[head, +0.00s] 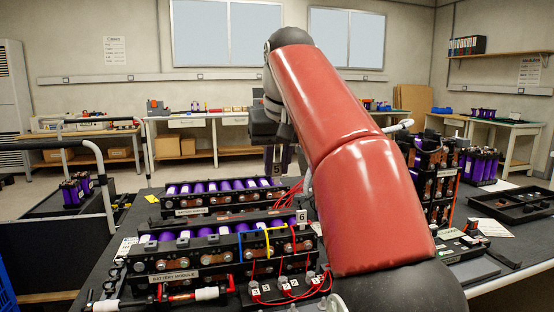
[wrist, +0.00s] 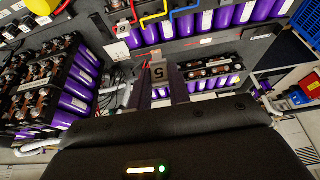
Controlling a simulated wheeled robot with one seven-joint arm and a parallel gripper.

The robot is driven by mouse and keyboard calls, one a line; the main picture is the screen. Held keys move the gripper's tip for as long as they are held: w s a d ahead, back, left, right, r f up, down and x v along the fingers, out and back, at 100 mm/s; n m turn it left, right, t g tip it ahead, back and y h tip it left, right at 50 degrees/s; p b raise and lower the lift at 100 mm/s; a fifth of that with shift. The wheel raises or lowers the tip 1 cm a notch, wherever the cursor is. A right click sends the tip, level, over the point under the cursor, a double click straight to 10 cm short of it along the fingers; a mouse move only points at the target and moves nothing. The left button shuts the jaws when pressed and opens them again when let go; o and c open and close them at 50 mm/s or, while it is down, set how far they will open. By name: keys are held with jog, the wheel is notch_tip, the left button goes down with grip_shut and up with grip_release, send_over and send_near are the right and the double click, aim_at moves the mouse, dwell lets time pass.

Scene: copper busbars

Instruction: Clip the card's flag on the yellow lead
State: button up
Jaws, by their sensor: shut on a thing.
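My gripper (head: 275,150) is shut on a grey flag marked 5 (head: 277,168), held above the rear battery module. In the wrist view the flag (wrist: 158,72) sits between my fingers (wrist: 162,88). The yellow lead (head: 255,231) bridges terminals on the front battery module, between a blue and a red lead; it also shows at the top of the wrist view (wrist: 153,16). The held flag is apart from it. A flag marked 6 (head: 302,217) is by the front module's right end.
A terminal block with small numbered tags (head: 285,289) and red leads sits before the front module. The rear battery module (head: 225,196) lies behind. A taller module (head: 438,175) stands right of my arm, with a black tray (head: 515,204) beyond it.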

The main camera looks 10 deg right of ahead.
jog(key=shift+f+b, duration=3.2)
jog(key=shift+f, duration=1.2)
jog(key=shift+f+p, duration=0.1)
jog(key=shift+p, duration=0.55)
jog(key=shift+f, duration=0.15)
jog(key=shift+f, duration=0.3)
jog(key=shift+f+b, duration=0.6)
jog(key=o, duration=0.9)
